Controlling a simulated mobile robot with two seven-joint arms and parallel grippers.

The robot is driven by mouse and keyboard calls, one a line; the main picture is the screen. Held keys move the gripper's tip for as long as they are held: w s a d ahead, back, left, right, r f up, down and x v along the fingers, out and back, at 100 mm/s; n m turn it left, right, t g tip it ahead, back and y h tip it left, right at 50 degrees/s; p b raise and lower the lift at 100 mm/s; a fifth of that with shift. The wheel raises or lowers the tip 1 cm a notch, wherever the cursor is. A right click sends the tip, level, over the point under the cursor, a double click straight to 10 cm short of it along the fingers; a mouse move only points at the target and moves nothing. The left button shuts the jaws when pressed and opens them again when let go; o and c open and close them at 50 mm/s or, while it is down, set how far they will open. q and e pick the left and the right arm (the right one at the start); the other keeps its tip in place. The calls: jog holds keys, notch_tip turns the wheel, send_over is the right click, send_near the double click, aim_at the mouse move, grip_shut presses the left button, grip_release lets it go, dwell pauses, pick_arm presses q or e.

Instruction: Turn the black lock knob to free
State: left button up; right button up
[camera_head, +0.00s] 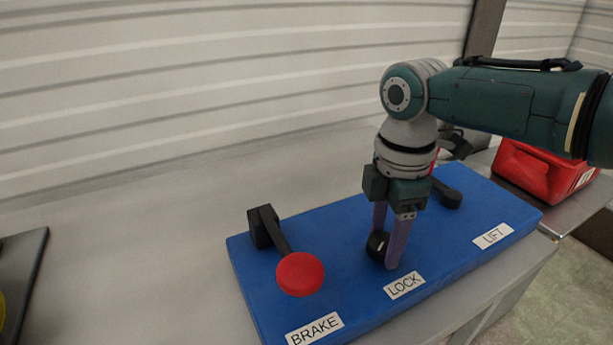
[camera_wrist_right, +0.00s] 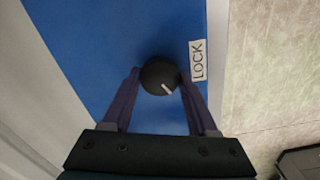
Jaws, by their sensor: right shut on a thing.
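The black lock knob (camera_head: 377,246) sits on the blue panel (camera_head: 330,290) behind the white LOCK label (camera_head: 404,285). In the right wrist view the knob (camera_wrist_right: 159,76) is round, with a short white mark pointing toward the lower right of the picture. My right gripper (camera_head: 388,252) points down from above, its two purple fingers on either side of the knob and shut on it. In the head view one finger hides part of the knob. My left gripper is not in view.
A brake lever with a red round top (camera_head: 300,274) stands to the left on the panel. A black lift handle (camera_head: 446,193) is partly hidden behind my right gripper. A red container (camera_head: 540,172) lies at the right.

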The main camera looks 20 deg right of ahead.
aim_at(384, 241)
jog(key=shift+a, duration=0.1)
dwell(0.4)
jog(key=o, duration=1.4)
notch_tip(384, 241, up, 10)
jog(key=p, duration=0.2)
jog(key=shift+p, duration=0.3)
